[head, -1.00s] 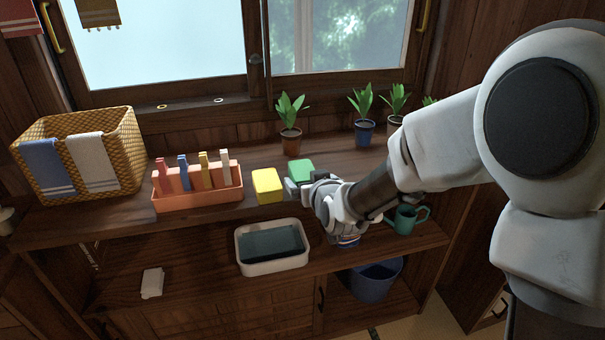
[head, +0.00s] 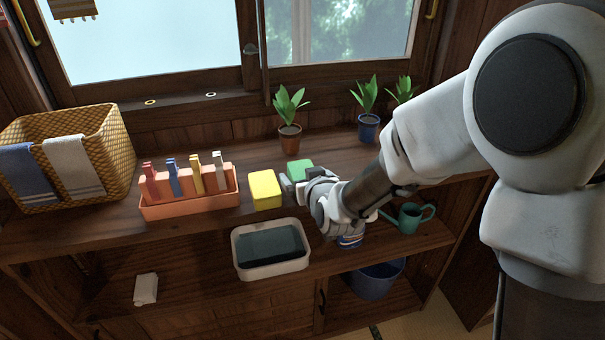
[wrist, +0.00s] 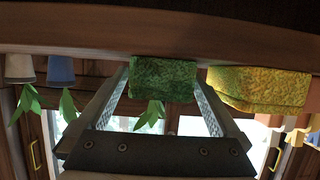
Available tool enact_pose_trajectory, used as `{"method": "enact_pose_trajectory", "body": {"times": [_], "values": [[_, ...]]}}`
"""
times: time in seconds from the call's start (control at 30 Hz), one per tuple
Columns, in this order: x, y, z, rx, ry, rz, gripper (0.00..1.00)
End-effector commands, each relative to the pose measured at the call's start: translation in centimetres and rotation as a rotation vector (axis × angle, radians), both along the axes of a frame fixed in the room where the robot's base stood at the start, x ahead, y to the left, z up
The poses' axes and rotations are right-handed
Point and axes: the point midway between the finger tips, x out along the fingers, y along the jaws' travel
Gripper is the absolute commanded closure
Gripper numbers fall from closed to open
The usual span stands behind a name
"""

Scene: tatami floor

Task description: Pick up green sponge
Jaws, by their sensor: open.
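The green sponge (head: 299,169) sits on the wooden shelf, just right of and a little behind the yellow sponge (head: 264,190). My gripper (head: 290,188) is at the near side of the green sponge and hides part of it. In the wrist view, which appears upside down, my gripper (wrist: 160,92) is open. The green sponge (wrist: 163,79) shows between the far ends of its two fingers. I cannot tell whether the fingers touch it. The yellow sponge (wrist: 258,90) is beside one finger, outside the jaws.
An orange holder (head: 190,207) with several upright pieces stands left of the yellow sponge. A white basin (head: 304,264) is in front and lower. Potted plants (head: 289,136) stand behind, near the window. A teal watering can (head: 409,216) is to the right, a wicker basket (head: 120,160) far left.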

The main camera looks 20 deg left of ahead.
Motion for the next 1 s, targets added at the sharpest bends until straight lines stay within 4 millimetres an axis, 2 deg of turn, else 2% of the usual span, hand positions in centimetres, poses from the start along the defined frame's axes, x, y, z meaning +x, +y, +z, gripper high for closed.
{"method": "enact_pose_trajectory", "body": {"times": [0.13, 0.17, 0.63, 0.87, 1.0], "values": [[0.0, 0.0, 0.0, 0.000, 0.000, 0.000, 0.00], [0.0, 0.0, 0.0, 0.000, 0.000, 0.000, 0.04], [0.0, 0.0, 0.0, 0.000, 0.000, 0.000, 0.88], [0.0, 0.0, 0.2, 0.000, 0.000, 0.000, 0.88], [0.0, 0.0, 1.2, 0.001, -0.002, 0.000, 0.88]]}}
